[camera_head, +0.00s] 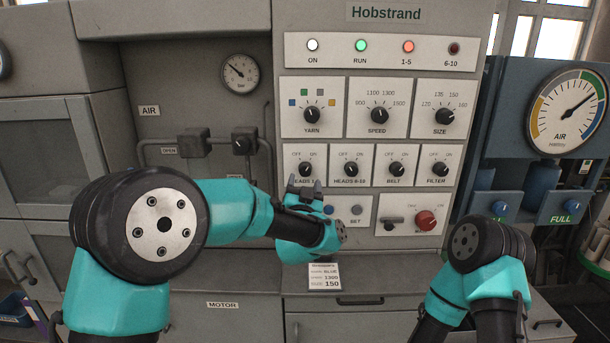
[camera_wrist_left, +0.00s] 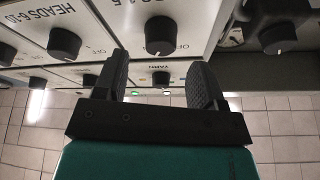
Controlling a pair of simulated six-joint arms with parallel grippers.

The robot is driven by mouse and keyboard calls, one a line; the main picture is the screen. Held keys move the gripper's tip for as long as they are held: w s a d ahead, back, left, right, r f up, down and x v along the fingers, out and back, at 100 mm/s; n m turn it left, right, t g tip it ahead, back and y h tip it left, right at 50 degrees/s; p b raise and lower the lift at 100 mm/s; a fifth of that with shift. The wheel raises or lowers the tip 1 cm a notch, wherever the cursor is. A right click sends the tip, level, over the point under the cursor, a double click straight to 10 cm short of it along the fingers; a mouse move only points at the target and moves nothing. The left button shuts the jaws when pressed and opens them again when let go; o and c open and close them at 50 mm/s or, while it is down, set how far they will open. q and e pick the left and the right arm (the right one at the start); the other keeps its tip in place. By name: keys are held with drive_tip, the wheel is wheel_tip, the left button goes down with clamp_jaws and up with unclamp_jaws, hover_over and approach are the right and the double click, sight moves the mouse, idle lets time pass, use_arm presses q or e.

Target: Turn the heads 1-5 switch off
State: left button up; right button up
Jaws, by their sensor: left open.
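The heads 1-5 switch is a black round knob (camera_head: 305,169) on a white plate marked OFF at left and ON at right. Its pointer is too small to read surely. My left gripper (camera_head: 305,186) is just below it, fingers pointing up at the panel, partly covering the plate's label. In the left wrist view the same knob (camera_wrist_left: 160,34) lies beyond the open, empty fingers (camera_wrist_left: 160,75), roughly centred between them and apart from both. My right arm shows at the lower right of the head view; its gripper is not visible.
The heads 6-10 knob (camera_head: 350,170) is close to the right, with belt (camera_head: 397,168) and filter (camera_head: 438,169) knobs beyond. The yarn knob (camera_head: 311,115) is above. The 1-5 lamp (camera_head: 408,46) glows orange-red; the 6-10 lamp (camera_head: 454,48) is dark.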

sight(305, 173)
use_arm(q)
drive_tip(key=shift+x, duration=2.15)
drive_tip(key=c, duration=0.9)
